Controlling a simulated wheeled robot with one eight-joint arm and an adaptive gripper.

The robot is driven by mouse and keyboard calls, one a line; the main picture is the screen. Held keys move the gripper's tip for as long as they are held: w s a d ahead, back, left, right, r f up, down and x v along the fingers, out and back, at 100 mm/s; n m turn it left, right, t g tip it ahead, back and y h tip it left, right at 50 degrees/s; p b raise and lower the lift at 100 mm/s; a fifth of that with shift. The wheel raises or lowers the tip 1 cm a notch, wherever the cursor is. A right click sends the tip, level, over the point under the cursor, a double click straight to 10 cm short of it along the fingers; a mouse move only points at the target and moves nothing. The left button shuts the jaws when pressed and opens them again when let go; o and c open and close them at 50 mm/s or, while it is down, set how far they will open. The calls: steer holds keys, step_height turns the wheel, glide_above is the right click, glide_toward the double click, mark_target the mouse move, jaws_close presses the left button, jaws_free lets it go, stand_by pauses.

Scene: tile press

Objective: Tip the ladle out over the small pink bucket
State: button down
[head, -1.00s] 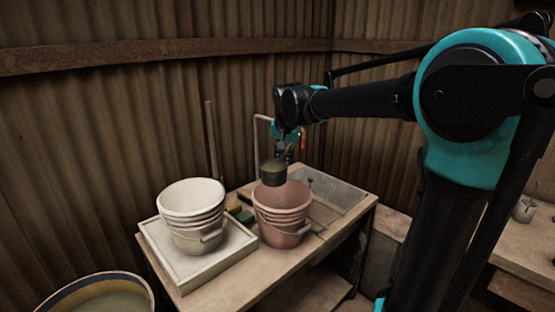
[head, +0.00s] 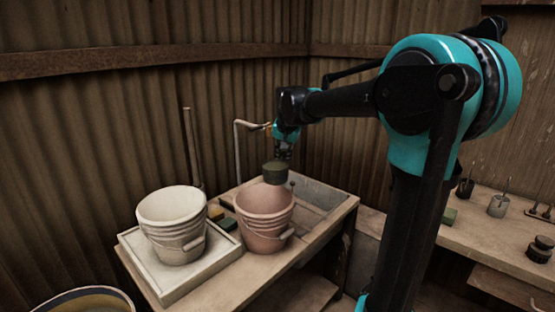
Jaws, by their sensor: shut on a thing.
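The pink bucket (head: 264,222) stands upright on the table in the middle of the view, its wire handle hanging at the front. My gripper (head: 282,154) is shut on the ladle and holds it above the bucket. The ladle (head: 276,173) is a small dark green cup that looks close to upright. In the picture it overlaps the far right part of the bucket's rim. Its handle is mostly hidden by the gripper, and I cannot see what is inside the cup. No stream falls from it.
A white bucket (head: 172,228) stands in a pale tray (head: 187,285) left of the pink bucket. A thin bent pipe (head: 237,150) rises behind. A large tub (head: 88,300) is at the lower left. A side bench (head: 478,232) with small pots is at the right.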

steer(key=shift+d+f+h, duration=0.1)
steer(key=shift+f+h, duration=0.3)
steer(key=shift+f, duration=1.15)
steer(key=shift+f+g, duration=0.2)
steer(key=shift+g, duration=0.1)
steer(key=h, duration=0.2)
steer(key=r+n+g+h, duration=0.1)
steer(key=h, duration=0.1)
steer(key=r+h, duration=0.1)
steer(key=h, duration=0.1)
steer(key=shift+w+a+r+n+g, duration=0.2)
steer(key=shift+a+n+g, duration=0.1)
steer(key=shift+g, duration=0.1)
steer(key=h, duration=0.1)
steer(key=r+h, duration=0.1)
steer(key=h, duration=0.1)
steer(key=n+g+h, duration=0.1)
steer(key=shift+a+r+h, duration=0.35)
steer(key=shift+a+h, duration=0.05)
steer(key=shift+d, duration=0.1)
